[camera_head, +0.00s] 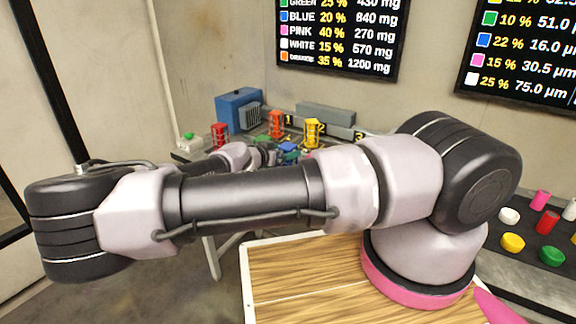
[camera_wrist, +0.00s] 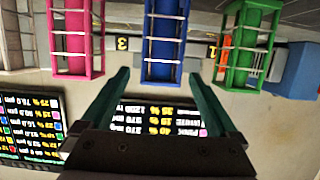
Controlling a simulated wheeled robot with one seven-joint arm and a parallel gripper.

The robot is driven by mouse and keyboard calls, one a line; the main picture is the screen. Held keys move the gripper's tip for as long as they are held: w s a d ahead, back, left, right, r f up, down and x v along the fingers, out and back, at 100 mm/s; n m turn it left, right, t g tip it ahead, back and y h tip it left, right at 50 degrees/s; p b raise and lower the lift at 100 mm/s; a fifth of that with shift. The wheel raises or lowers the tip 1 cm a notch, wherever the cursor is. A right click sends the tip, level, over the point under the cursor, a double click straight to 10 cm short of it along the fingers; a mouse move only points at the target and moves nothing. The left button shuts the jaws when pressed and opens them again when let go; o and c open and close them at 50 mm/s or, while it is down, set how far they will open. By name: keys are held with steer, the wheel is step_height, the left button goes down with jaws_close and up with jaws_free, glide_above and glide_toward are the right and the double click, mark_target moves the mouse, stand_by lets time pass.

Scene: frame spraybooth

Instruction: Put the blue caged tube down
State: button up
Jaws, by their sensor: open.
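The blue caged tube (camera_wrist: 165,40) shows in the upper middle of the wrist view, which looks upside down. It stands in line with the gap between my fingers, its near end close to the fingertips. My gripper (camera_wrist: 157,76) is open, one finger to each side of the gap. I cannot tell whether either finger touches the cage. In the head view a blue piece (camera_head: 288,150) shows just above my arm, beside my gripper (camera_head: 264,153). My arm hides much of that area.
A pink caged tube (camera_wrist: 75,35) and a green one (camera_wrist: 248,45) flank the blue one. In the head view, red (camera_head: 220,134), orange (camera_head: 277,124) and yellow (camera_head: 312,132) cages stand on the bench, near a blue machine (camera_head: 239,108) and a grey box (camera_head: 325,116).

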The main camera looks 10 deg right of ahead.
steer(key=shift+x, duration=1.55)
jaws_close()
steer(key=shift+r, duration=0.1)
